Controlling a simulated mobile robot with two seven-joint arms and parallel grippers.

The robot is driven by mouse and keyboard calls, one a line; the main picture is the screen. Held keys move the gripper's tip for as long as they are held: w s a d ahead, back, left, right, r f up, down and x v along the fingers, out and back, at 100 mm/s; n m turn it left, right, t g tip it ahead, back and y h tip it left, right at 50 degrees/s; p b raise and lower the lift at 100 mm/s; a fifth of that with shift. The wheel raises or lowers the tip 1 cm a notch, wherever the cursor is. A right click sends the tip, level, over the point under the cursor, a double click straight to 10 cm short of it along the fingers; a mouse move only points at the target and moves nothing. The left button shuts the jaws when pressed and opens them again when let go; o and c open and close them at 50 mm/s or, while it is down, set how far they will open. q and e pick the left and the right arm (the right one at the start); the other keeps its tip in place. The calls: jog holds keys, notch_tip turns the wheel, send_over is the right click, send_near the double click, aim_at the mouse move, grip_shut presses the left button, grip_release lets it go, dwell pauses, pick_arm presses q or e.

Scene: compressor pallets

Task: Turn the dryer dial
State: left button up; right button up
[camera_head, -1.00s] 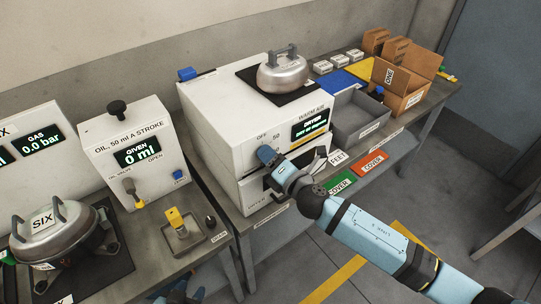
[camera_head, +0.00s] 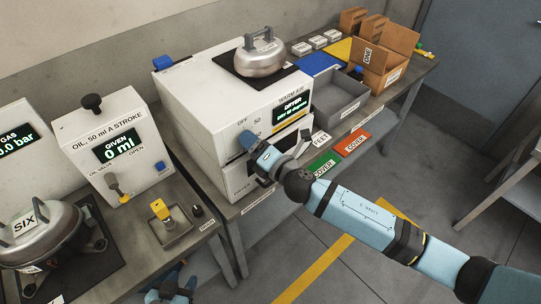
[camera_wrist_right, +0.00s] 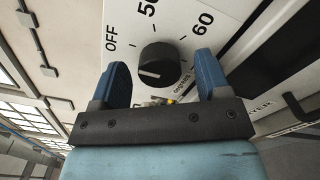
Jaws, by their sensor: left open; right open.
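The dryer (camera_head: 195,97) is a white box with a lit green display and a WARM AIR panel marked OFF, 50 and 60. Its dial (camera_wrist_right: 158,65) is a round black knob with a white pointer line, seen in the right wrist view with the line toward the left. My right gripper (camera_head: 250,141) is at the panel and hides the dial in the head view. In the right wrist view its blue fingers (camera_wrist_right: 160,68) are open on either side of the dial, with gaps to it. My left gripper (camera_head: 172,288) is low at the bottom edge, open and apart from the dryer.
A metal lidded part (camera_head: 261,53) sits on top of the dryer. The white oil dispenser (camera_head: 100,140) stands to the left, with a small tray (camera_head: 172,228) before it. A grey bin (camera_head: 340,103) and a cardboard box (camera_head: 385,62) are to the right. The floor in front is open.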

jog(key=b+v, duration=0.2)
jog(key=v, duration=1.1)
jog(key=s+d+f+m+g+h, duration=0.1)
jog(key=s+d+f+m+h, duration=0.1)
jog(key=s+d+f+m, duration=0.2)
jog(key=s+d+f+m+g+h+p, duration=0.1)
jog(key=s+d+f+m+h, duration=0.2)
jog(key=m, duration=1.2)
jog(key=s+d+f+m+g+h, duration=0.1)
jog(key=s+d+f+m, duration=0.3)
jog(key=s+f+m, duration=0.5)
notch_tip(320, 180, down, 5)
jog(key=shift+d+r+g+h, duration=0.2)
jog(key=shift+d+g+h, duration=0.1)
jog(key=shift+h, duration=0.4)
